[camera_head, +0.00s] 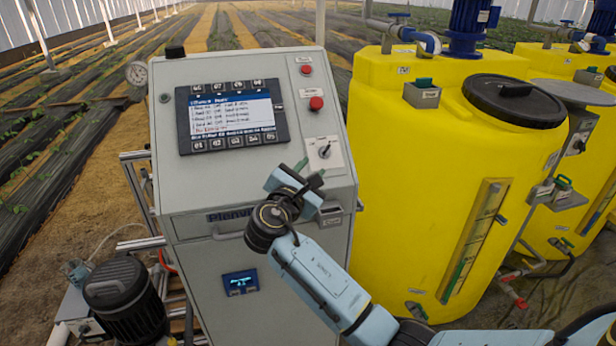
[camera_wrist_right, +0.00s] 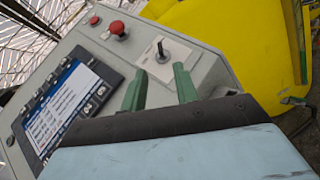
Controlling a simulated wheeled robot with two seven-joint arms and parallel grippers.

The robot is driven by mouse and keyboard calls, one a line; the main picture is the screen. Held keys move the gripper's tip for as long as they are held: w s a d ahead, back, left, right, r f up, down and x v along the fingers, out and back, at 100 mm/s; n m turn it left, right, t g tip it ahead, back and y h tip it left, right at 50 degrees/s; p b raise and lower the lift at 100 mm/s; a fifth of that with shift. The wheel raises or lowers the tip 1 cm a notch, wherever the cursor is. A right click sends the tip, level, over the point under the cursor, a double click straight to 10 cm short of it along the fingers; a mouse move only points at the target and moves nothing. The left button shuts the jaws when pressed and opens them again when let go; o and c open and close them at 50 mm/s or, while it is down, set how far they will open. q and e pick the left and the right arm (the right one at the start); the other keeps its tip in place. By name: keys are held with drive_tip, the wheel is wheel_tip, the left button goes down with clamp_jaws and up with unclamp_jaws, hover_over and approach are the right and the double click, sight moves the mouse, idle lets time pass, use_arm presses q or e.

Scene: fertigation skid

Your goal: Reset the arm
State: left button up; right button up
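My right gripper (camera_head: 308,174) is in front of the grey control cabinet (camera_head: 188,253), just below the black rotary switch (camera_head: 325,151) on its sloped panel. The two green fingers stand apart with nothing between them in the right wrist view (camera_wrist_right: 159,88). The rotary switch (camera_wrist_right: 161,52) lies beyond the fingertips there, and a gap seems to separate them. My right arm (camera_head: 325,283) reaches in from the lower right of the head view. My left gripper is not in either view.
The cabinet panel has a display (camera_head: 232,115), a red mushroom button (camera_head: 316,103) and a smaller red button (camera_head: 306,70). A yellow tank (camera_head: 405,200) with a black lid (camera_head: 514,100) stands close on the right. A black motor (camera_head: 124,297) sits low at left.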

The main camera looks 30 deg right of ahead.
drive_tip(key=shift+s+a, duration=0.4)
drive_tip(key=shift+a, duration=0.05)
